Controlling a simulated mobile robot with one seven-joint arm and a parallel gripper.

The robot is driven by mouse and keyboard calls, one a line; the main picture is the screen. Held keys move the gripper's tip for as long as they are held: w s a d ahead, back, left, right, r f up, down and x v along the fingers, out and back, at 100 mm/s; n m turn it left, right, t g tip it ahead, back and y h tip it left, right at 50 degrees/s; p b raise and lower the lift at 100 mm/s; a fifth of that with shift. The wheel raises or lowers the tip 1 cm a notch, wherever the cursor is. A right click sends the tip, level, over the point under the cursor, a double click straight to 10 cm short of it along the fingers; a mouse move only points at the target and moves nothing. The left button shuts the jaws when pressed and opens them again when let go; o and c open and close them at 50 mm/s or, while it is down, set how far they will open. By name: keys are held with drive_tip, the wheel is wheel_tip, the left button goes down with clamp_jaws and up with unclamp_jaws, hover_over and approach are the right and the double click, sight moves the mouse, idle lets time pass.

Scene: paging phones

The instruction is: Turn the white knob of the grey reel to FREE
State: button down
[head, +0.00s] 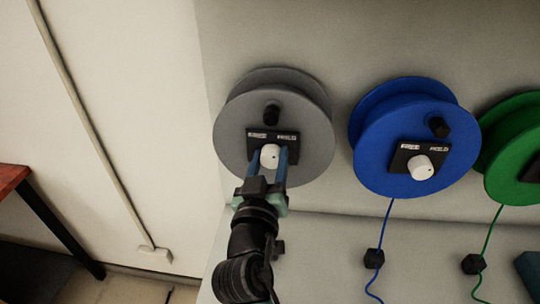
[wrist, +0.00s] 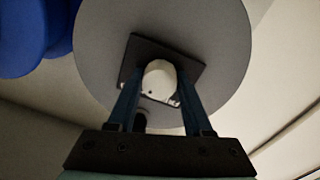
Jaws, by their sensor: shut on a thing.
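The grey reel (head: 310,125) hangs on the wall panel, left of the blue reel. In the wrist view the knob (wrist: 160,76) shows between the fingertips, in front of the plate (wrist: 132,50) and the grey reel disc (wrist: 225,45).
A blue reel (head: 380,165) with its own white knob (head: 420,167) hangs to the right, and a green reel (head: 515,185) hangs beyond it. Their cords run down to black blocks (head: 374,259). A black crank handle (head: 272,115) sticks out above the grey reel's plate.

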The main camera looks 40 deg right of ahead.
drive_tip(key=n, duration=0.4)
drive_tip(key=shift+p, duration=0.4)
drive_tip(key=n+p, duration=0.1)
drive_tip(key=n, duration=0.2)
drive_tip(key=shift+n, duration=0.3)
drive_tip(key=n+p, duration=0.1)
drive_tip(key=n, duration=0.2)
drive_tip(key=shift+n+p, duration=0.4)
drive_tip(key=shift+f+n+p, duration=0.1)
drive_tip(key=shift+n+p, duration=0.65)
drive_tip(key=shift+n, duration=0.95)
drive_tip(key=shift+n+t, duration=0.3)
drive_tip(key=shift+c, duration=1.5)
unclamp_jaws()
drive_tip(key=b+v, duration=0.3)
drive_tip(key=v, duration=1)
drive_tip(key=shift+b, duration=0.4)
